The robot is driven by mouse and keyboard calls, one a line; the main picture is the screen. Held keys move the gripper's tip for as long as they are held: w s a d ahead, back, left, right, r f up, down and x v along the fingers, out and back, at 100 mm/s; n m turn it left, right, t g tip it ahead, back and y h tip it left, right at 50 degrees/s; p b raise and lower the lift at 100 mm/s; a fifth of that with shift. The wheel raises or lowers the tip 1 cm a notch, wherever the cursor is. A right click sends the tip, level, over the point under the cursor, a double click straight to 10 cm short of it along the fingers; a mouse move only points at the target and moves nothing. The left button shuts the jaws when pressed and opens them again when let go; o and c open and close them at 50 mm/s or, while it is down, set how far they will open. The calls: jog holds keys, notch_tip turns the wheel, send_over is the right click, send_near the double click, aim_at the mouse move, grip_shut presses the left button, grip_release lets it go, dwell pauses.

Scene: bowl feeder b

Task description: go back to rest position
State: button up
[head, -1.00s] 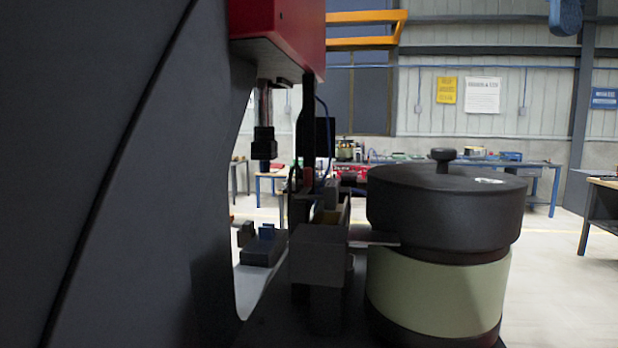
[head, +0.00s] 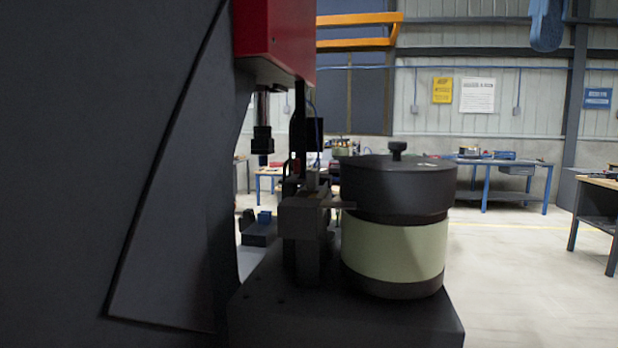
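My gripper is not in the head view. The bowl feeder (head: 396,245) stands upright on a dark base plate (head: 350,318) right of centre. It has a pale green drum and a black bowl with a knob (head: 397,148) on top. A track unit with a grey block (head: 303,218) sits beside it on the left. A red machine head (head: 275,45) with a downward black spindle (head: 262,140) is farther left, above a small fixture with blue parts (head: 262,222).
A large dark panel (head: 110,170) fills the left side close to the camera. Open floor (head: 525,270) lies to the right. Blue workbenches (head: 500,165) stand along the back wall, and another bench (head: 597,215) is at the right edge.

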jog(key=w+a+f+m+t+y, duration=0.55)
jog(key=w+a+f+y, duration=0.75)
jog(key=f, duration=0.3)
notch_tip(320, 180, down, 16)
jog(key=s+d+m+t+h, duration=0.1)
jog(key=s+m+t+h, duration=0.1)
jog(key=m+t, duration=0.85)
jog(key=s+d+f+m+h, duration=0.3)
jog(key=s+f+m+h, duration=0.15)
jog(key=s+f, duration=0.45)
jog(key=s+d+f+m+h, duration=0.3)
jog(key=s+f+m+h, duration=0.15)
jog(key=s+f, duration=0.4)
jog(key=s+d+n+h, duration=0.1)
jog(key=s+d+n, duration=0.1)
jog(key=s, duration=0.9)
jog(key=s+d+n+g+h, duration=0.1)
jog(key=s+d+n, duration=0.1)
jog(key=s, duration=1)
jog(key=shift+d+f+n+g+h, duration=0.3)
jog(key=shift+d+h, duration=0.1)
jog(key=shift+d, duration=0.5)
